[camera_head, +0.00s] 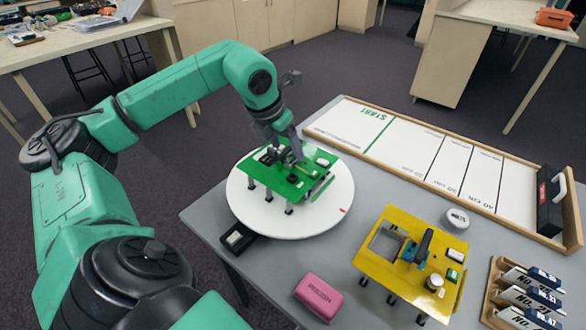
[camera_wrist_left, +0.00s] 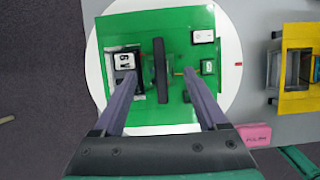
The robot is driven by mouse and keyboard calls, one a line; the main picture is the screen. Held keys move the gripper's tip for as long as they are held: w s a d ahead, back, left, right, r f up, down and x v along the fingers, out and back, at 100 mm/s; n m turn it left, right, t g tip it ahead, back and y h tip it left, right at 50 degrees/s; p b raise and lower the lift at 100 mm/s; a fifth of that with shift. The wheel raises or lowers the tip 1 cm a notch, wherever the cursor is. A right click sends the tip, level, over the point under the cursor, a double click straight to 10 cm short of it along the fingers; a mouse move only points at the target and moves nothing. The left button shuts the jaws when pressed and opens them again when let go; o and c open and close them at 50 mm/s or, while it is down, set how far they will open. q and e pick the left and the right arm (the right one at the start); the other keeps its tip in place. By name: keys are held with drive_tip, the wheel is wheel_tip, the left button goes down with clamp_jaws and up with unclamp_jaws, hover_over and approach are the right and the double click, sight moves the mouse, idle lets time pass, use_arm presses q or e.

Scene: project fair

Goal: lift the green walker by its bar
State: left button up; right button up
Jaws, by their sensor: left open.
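The green walker (camera_head: 318,160) stands on its legs on a round white turntable (camera_head: 325,215). In the left wrist view its green plate (camera_wrist_left: 180,25) fills the middle, with a dark bar (camera_wrist_left: 160,70) standing across the picture's centre. My left gripper (camera_head: 285,157) is over the walker's top, pointing down. In the wrist view its open fingers (camera_wrist_left: 160,73) lie on either side of the bar, with gaps on both sides. The fingers hide part of the walker's top, and I cannot tell how far down they reach. My right gripper is in neither view.
A yellow walker (camera_head: 375,268) stands to the right on the grey table. A pink block (camera_head: 318,297), a small black box (camera_head: 237,237) and a white round tin (camera_head: 457,218) lie nearby. A wood-framed START track (camera_head: 420,150) runs behind. A card rack (camera_head: 497,275) is at the right.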

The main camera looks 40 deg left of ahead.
sight(287, 148)
use_arm(q)
drive_tip(key=x, duration=0.3)
clamp_jaws()
drive_tip(key=shift+r, duration=0.1)
